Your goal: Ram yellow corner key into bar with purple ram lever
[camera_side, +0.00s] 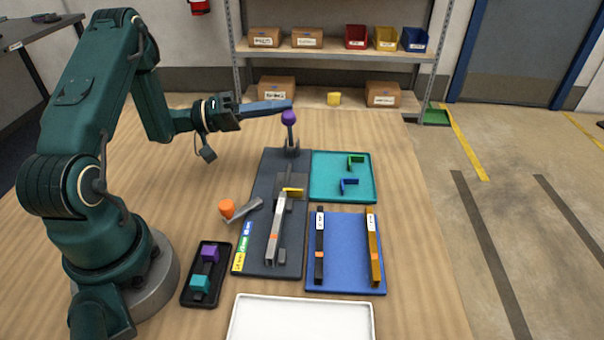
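The purple ram lever (289,117) stands nearly upright at the far end of the dark fixture plate (262,190), its purple knob on top. The yellow corner key (293,191) sits at the far end of a silver bar (276,235), in front of the grey ram parts; how deep it sits in the bar is too small to tell. My gripper (291,104) reaches in from the left with long blue fingers. Their tips are at the top of the purple knob and overlap it in the picture. Whether they touch it, and the gap between them, cannot be seen.
An orange-knobbed lever (227,208) leans left of the bar. A teal tray (326,193) holds a green and a blue corner key. A blue mat (345,275) holds a black and a gold bar. A black tray (190,297) with blocks and a white tray (300,320) are nearer.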

